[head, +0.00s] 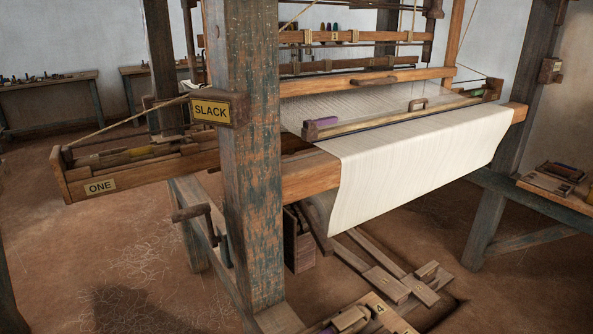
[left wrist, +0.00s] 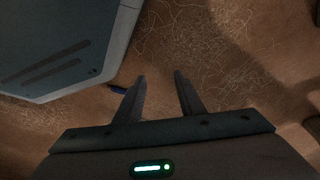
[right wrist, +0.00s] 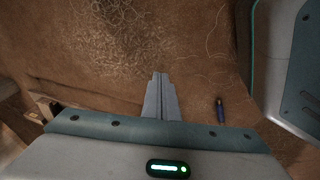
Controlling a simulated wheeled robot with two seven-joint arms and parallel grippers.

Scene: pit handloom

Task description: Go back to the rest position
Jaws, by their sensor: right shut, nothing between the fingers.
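My left gripper (left wrist: 160,92) shows in the left wrist view with its two fingers apart and nothing between them. It points down over the brown earth floor. My right gripper (right wrist: 160,76) shows in the right wrist view with its fingers together and empty, also over the floor. Neither gripper shows in the head view. The loom stands ahead with white cloth (head: 415,165) draped over its front beam (head: 311,177). A weathered post (head: 248,150) carries a "SLACK" sign (head: 210,111). A wooden box marked "ONE" (head: 100,187) juts out to the left.
Treadles (head: 385,285) lie in the pit below the cloth. A crank handle (head: 195,213) sticks out beside the post. A bench with tools (head: 565,195) is at the right. A small blue-tipped item (right wrist: 220,110) lies on the floor near my base. Open floor is at the left.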

